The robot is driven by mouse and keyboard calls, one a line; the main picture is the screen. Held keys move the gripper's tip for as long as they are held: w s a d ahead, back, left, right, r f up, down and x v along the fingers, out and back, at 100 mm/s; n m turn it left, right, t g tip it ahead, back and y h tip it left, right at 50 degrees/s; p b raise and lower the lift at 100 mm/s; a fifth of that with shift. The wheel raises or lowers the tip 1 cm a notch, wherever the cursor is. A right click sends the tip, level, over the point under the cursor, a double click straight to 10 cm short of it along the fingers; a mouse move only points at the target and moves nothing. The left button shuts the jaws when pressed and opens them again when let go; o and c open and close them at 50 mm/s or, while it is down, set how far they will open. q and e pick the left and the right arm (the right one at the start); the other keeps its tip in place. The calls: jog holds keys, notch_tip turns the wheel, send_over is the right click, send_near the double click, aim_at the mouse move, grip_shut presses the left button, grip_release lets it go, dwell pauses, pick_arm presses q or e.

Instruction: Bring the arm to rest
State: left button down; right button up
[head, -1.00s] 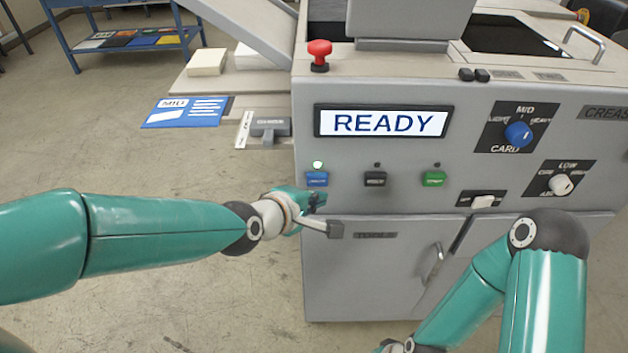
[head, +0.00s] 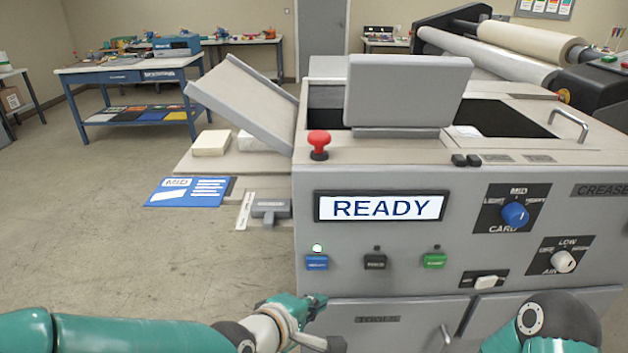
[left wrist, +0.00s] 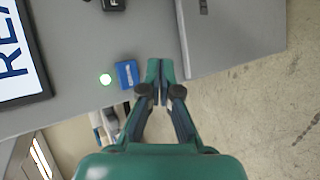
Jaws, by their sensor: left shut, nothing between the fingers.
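My left gripper (head: 316,301) is in front of the grey machine (head: 400,274), below the blue button (head: 317,263) in the head view. Its fingers are together and empty in the left wrist view (left wrist: 160,72). There the blue button (left wrist: 127,74) shows just left of the fingertips, with a visible gap. The lamp (head: 317,248) above that button is lit white. My left arm comes in from the lower left. Part of my right arm shows at the lower right; its gripper is out of view.
The machine's display (head: 380,207) reads READY. A black button (head: 375,261), a green button (head: 434,260), a blue knob (head: 515,214) and a red mushroom button (head: 319,145) are on the machine. A blue card (head: 188,192) lies left. Open floor (head: 90,240) lies further left.

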pick_arm(q)
jog(key=s+a+f+n+g+y+p, duration=0.1)
jog(key=s+a+f+g, duration=0.1)
jog(key=a+f, duration=0.35)
jog(key=s+a+f+g+y+p, duration=0.1)
jog(key=a+f, duration=0.1)
jog(key=f, duration=0.7)
jog(key=s+a+f+n+g+y+p, duration=0.1)
jog(key=s+a+f+g, duration=0.1)
jog(key=a+f, duration=0.35)
jog(key=s+f+m+g, duration=0.4)
jog(key=s+f+m, duration=0.6)
jog(key=s+m, duration=0.2)
jog(key=shift+s+d+f+m+h, duration=0.25)
jog(key=shift+s+f+m+h, duration=0.1)
jog(key=shift+s, duration=0.15)
